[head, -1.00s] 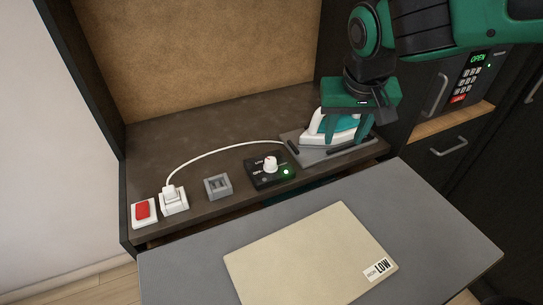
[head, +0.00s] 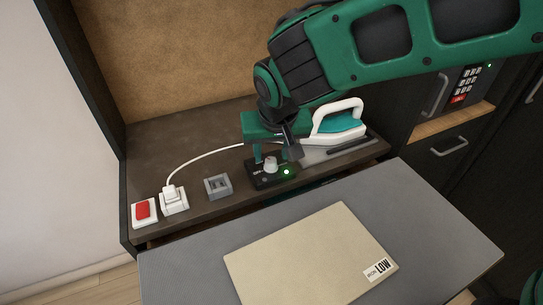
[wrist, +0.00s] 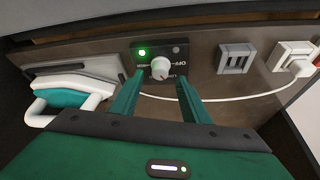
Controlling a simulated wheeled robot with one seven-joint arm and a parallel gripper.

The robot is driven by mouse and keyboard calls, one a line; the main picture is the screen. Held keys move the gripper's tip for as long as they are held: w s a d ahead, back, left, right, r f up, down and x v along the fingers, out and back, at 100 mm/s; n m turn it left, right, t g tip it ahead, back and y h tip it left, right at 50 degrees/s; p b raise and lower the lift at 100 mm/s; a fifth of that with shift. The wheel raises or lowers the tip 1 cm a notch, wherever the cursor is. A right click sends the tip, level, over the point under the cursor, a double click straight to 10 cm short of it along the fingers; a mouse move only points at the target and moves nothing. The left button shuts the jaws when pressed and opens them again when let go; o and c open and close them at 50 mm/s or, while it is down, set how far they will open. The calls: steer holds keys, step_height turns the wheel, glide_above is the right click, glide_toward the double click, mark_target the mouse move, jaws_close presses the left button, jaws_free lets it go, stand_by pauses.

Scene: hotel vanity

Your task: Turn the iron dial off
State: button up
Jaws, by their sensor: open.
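The iron dial is a white round knob (head: 270,164) on a black control box (head: 262,183), which has a lit green light at its right end. In the wrist view the knob (wrist: 161,68) has a short red mark, and the green light (wrist: 142,52) is lit. My gripper (head: 271,158) is at the dial from above, jaws apart. In the wrist view its two green fingers (wrist: 158,87) point towards the knob, one on each side, with the tips just short of it. The iron (head: 338,122), white and teal, rests on its grey tray (head: 318,155) to the right.
A white cord (head: 205,159) runs from a plug in a white socket (head: 173,203), with a red switch (head: 143,211) beside it. A grey block (head: 218,186) stands left of the control box. A beige cloth (head: 305,258) labelled LOW lies on the grey board in front.

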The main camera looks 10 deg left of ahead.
mark_target(273, 160)
steer(key=shift+x, duration=1.7)
steer(key=c, duration=1)
steer(key=n, duration=0.2)
steer(key=n+y, duration=0.1)
steer(key=n, duration=0.1)
steer(key=n+g, duration=0.1)
steer(key=shift+w+d+n+y, duration=0.25)
steer(key=shift+d+n+y, duration=0.05)
steer(key=shift+n+y, duration=0.1)
steer(key=n+g, duration=0.1)
steer(key=n, duration=0.2)
steer(key=n+g+y, duration=0.1)
steer(key=n, duration=0.1)
steer(key=shift+w+n, duration=0.15)
steer(key=shift+n, duration=0.55)
steer(key=shift+d, duration=0.1)
